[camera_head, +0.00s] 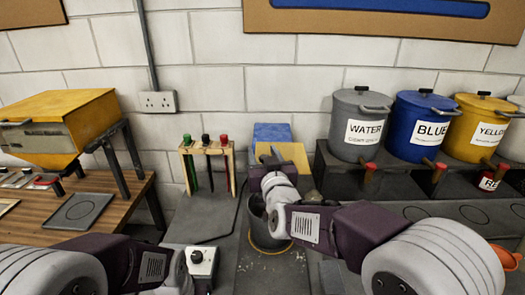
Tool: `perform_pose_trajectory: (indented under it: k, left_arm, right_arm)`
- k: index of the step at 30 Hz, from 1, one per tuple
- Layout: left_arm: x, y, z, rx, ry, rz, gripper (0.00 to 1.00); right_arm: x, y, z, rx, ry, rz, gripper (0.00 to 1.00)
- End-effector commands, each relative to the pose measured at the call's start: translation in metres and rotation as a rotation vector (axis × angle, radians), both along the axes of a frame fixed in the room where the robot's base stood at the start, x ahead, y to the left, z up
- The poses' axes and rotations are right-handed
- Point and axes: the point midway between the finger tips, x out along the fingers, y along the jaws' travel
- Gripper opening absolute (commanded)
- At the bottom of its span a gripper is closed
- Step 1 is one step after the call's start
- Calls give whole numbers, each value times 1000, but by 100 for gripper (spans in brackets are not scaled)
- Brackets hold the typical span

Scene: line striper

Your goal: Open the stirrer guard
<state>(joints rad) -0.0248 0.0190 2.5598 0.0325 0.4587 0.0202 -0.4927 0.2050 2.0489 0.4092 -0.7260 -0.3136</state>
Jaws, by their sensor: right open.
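My right arm reaches in from the lower right, and its open gripper (268,158) is over the middle of the bench, in front of a yellow panel. A grey round pot (267,238) stands below and partly behind my right wrist. I cannot clearly make out the stirrer guard; my right arm covers much of the pot area. A light control box with a black knob (197,257) stands left of the pot. My left arm shows at the lower left, but its gripper fingers are not visible.
Grey WATER (362,142), BLUE (418,145) and YELLOW (466,150) pots stand on a dark shelf at right. A wooden rack (207,148) holds coloured-topped tools behind the control box. A yellow hopper (75,108) stands at left. Yellow (297,158) and blue (272,131) panels are at the back.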

Motion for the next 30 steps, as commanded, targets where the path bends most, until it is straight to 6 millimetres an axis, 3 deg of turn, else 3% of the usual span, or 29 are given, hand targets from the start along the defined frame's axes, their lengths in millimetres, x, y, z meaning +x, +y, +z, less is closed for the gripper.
perform_pose_trajectory:
  k: [9,14,15,30]
  left_arm:
    - [0,0,1,0,0,0,0]
    - [0,0,1,0,0,0,0]
    - [0,0,1,0,0,0,0]
    - [0,0,1,0,0,0,0]
  right_arm:
    - [6,1,-1,0,0,0,48]
    - [5,1,-1,0,0,0,4]
    - [5,1,-1,0,0,0,0]
    - [5,1,-1,0,1,0,0]
